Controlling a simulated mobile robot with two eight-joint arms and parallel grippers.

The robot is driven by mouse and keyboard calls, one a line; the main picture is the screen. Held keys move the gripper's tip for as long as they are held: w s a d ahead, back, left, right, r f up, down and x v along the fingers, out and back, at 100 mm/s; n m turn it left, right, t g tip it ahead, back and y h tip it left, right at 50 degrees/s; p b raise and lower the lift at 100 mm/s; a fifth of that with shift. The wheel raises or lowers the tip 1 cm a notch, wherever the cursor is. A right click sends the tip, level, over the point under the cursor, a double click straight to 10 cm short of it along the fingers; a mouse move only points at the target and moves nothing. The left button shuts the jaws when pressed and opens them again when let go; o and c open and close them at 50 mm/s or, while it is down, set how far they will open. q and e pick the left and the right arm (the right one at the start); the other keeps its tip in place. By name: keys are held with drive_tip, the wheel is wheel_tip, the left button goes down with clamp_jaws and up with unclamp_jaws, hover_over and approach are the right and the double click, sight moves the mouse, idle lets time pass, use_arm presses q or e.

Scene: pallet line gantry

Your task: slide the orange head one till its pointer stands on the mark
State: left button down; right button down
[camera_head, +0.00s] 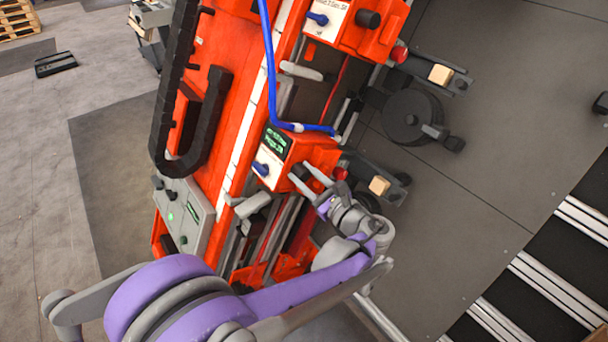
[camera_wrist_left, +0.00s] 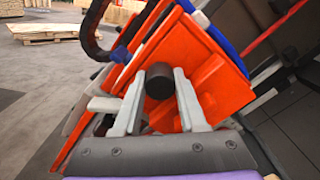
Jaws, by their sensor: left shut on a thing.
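The nearer orange head (camera_head: 318,150) sits on the long orange gantry beam, with a dark display showing green text and a blue lever on its white face. My left gripper (camera_head: 312,178) is at this head, shut on its black knob (camera_wrist_left: 159,79). In the left wrist view the two fingers (camera_wrist_left: 160,95) stand on either side of the knob, with the orange body behind. A pale scale strip (camera_head: 247,120) runs along the beam. I cannot make out the pointer or the mark clearly. My right gripper is not in view.
A second orange head (camera_head: 375,38) with its own black knob is farther up the beam. A blue hose (camera_head: 271,75) runs down to the nearer head. A black cable chain (camera_head: 172,90) and a grey control box (camera_head: 184,216) lie to the left. Dark floor is at right.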

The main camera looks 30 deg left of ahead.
sight(303, 150)
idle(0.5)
use_arm(q)
drive_tip(key=r+p, duration=0.1)
drive_tip(key=w+r+p, duration=0.1)
drive_tip(key=r, duration=0.1)
drive_tip(key=w+r, duration=0.1)
drive_tip(key=shift+w+d+r+p, duration=0.1)
drive_tip(key=shift+d+r+p, duration=0.2)
drive_tip(key=shift+d+p, duration=0.1)
drive_tip(key=shift+d, duration=0.1)
drive_tip(key=shift+f, duration=0.15)
drive_tip(key=c, duration=0.7)
unclamp_jaws()
drive_tip(key=shift+c, duration=0.2)
